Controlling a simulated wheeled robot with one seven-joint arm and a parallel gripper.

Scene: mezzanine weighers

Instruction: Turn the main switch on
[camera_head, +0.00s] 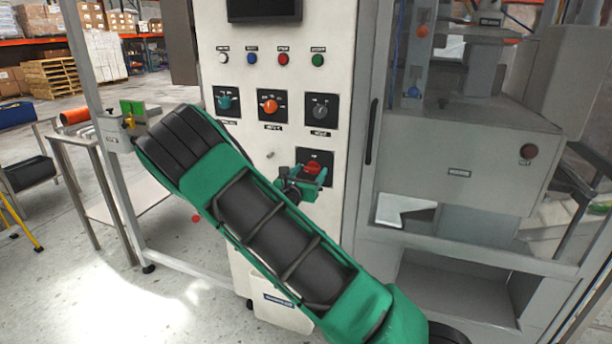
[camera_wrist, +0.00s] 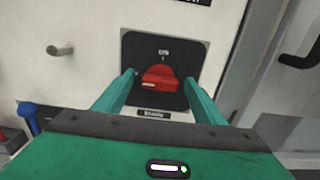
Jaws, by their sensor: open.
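A red rotary switch (camera_wrist: 160,76) sits on a black square plate on the white cabinet front. I take it to be the main switch; the small label below its plate is too blurred to read. Its handle lies roughly sideways in the wrist view. The red knob also shows in the head view (camera_head: 313,167), partly covered by my gripper. My gripper (camera_wrist: 159,83) is open, with one green finger on each side of the red handle. I cannot tell whether the fingers touch it. In the head view my gripper (camera_head: 304,178) is right at the plate.
Above on the panel are a teal selector (camera_head: 226,101), an orange selector (camera_head: 270,102), a grey selector (camera_head: 320,107) and a row of buttons. A short metal peg (camera_wrist: 60,50) sticks out left of the switch. A vertical door handle (camera_head: 371,131) stands to the right.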

